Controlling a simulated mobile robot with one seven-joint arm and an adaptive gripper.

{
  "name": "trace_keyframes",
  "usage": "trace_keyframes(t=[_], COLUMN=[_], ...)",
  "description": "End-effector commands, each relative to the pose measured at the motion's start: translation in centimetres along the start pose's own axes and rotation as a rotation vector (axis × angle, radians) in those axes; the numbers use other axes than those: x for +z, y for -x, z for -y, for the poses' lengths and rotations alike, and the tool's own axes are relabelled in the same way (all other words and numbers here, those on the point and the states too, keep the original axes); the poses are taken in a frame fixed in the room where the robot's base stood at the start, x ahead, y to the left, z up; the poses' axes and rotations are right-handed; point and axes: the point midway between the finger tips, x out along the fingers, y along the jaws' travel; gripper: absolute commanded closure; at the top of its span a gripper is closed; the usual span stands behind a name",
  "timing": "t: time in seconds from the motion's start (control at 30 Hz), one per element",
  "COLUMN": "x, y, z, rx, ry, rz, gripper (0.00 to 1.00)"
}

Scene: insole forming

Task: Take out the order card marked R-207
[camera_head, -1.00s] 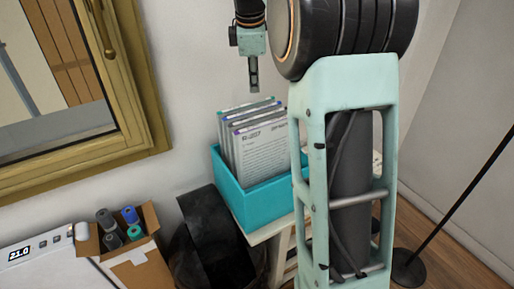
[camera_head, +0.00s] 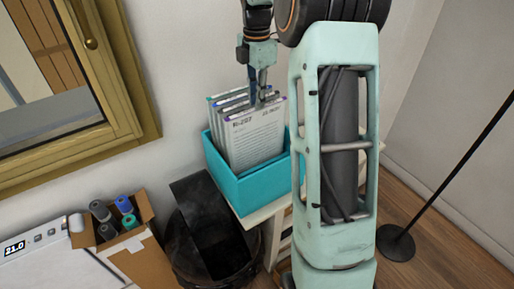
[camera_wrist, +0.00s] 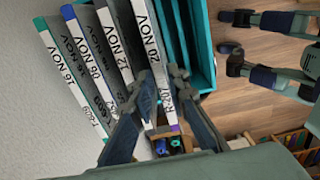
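The order card marked R-207 (camera_head: 257,138) stands upright at the front of a row of cards in a teal box (camera_head: 242,186). Its label strip, reading 20 NOV and R-207, also shows in the wrist view (camera_wrist: 150,45), with a purple end. My gripper (camera_head: 260,88) points down at the card's top edge. In the wrist view my gripper's fingertips (camera_wrist: 163,88) lie on either side of the R-207 strip, close to it. I cannot tell whether they press on it. The card still sits low in the box.
Other cards (camera_wrist: 104,45) stand close behind R-207, with dates such as 12 NOV and 06 NOV. Empty teal slots (camera_wrist: 190,40) lie on its other side. A black bin (camera_head: 210,240), a cardboard box of spools (camera_head: 145,262) and a window frame (camera_head: 135,80) are to the left.

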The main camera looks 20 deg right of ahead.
Motion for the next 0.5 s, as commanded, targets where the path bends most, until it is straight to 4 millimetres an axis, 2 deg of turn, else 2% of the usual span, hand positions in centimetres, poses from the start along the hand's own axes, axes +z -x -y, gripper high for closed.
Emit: trace_keyframes(t=[0.2, 0.3, 0.5], x=[0.1, 0.2, 0.2], y=[-3.3, -4.0, -4.2], z=[0.0, 0.0, -0.1], rx=[-0.004, -0.003, -0.001], ry=[-0.001, -0.001, -0.001], rz=[-0.002, -0.001, 0.0], gripper=[0.85, 0.85, 0.85])
